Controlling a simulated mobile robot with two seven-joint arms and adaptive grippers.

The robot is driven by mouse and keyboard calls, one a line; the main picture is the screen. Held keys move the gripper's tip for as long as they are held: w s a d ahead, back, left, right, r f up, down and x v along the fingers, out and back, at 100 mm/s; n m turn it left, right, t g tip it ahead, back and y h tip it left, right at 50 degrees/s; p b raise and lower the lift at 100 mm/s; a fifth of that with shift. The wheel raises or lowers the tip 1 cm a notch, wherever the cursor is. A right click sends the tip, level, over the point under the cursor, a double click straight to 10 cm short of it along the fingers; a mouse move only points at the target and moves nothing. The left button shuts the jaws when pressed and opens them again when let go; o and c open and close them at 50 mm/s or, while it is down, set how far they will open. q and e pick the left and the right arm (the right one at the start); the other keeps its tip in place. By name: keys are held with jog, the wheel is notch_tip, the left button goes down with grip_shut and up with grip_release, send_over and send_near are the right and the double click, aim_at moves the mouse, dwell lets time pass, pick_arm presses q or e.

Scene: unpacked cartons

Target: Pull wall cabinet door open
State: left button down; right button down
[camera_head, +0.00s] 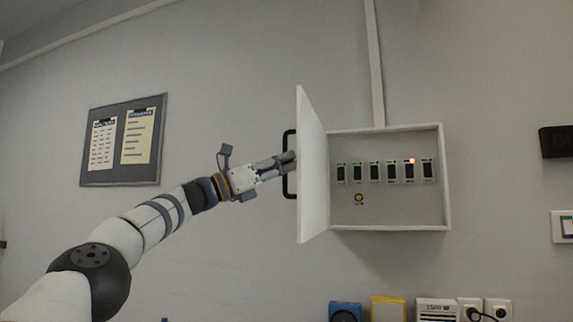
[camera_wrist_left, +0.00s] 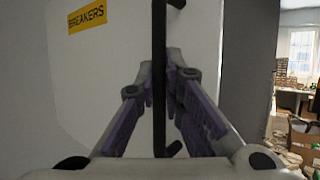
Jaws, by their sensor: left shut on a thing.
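The white wall cabinet (camera_head: 447,180) hangs on the grey wall with its door (camera_head: 313,165) swung wide open, hinged at the left. Inside is a row of several dark breakers, one with an orange light. The door's black handle (camera_head: 286,180) is on its outer face. My left gripper (camera_head: 292,160) is at the handle, its fingers closed around it. In the left wrist view the black handle bar (camera_wrist_left: 159,80) runs upright between the two fingers, beside the door face (camera_wrist_left: 110,70) with its yellow BREAKERS label (camera_wrist_left: 87,16). My right gripper is not in view.
A dark notice board (camera_head: 123,140) hangs on the wall at left. A pipe (camera_head: 374,60) runs up above the cabinet. Blue (camera_head: 345,311) and yellow (camera_head: 388,308) boxes and sockets (camera_head: 484,310) are below it. The wall between board and door is clear behind my arm.

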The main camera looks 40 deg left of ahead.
pick_arm(q)
jog(key=shift+r, duration=0.1)
jog(key=c, duration=2)
grip_release()
jog(key=shift+o, duration=0.2)
jog(key=shift+w, duration=0.1)
jog(key=v, duration=1.2)
